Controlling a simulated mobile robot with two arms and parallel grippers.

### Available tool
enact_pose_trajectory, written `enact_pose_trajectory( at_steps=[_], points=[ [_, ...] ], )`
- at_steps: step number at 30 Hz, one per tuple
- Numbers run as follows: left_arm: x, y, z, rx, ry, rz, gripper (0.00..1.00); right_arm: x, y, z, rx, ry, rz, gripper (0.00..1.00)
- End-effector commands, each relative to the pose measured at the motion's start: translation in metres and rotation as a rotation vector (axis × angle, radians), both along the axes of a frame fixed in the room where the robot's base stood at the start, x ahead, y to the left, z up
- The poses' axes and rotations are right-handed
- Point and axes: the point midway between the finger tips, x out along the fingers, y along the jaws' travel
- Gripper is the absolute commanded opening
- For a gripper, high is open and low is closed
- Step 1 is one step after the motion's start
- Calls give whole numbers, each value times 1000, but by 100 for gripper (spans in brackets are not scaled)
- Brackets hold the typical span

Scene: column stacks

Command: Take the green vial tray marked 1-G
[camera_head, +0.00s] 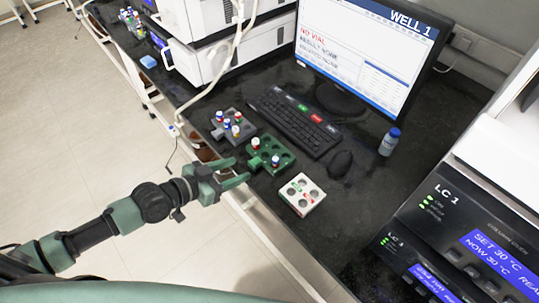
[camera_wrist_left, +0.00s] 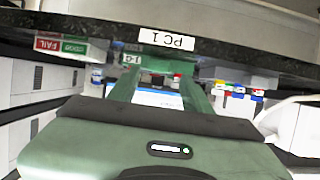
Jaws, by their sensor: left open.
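The green vial tray (camera_head: 284,158) lies on the black bench between a grey tray and a white tray. My right gripper is out of view.
The grey tray (camera_head: 236,120) with several capped vials is on the left. The white tray (camera_head: 303,194) is on the right. A keyboard (camera_head: 295,121), mouse (camera_head: 340,163) and monitor (camera_head: 370,50) stand behind. A blue-capped bottle (camera_head: 389,142) and LC 1 units (camera_head: 470,215) are farther right.

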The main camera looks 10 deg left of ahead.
Motion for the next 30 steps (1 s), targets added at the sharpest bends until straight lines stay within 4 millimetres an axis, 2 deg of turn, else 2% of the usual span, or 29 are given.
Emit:
enact_pose_trajectory(
  at_steps=[7,11,20,25,26,30],
  points=[
    [25,-24,-8,-3,-1,1,49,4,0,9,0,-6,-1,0],
    [37,-32,-16,-1,-2,2,49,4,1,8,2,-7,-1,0],
    [40,-35,-19,1,1,0,49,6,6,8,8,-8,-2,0],
    [40,-35,-19,2,0,1,5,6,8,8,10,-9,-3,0],
    [40,-35,-19,2,0,1,0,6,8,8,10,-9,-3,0],
    [40,-35,-18,0,-2,1,0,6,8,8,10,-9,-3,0]
  ],
)
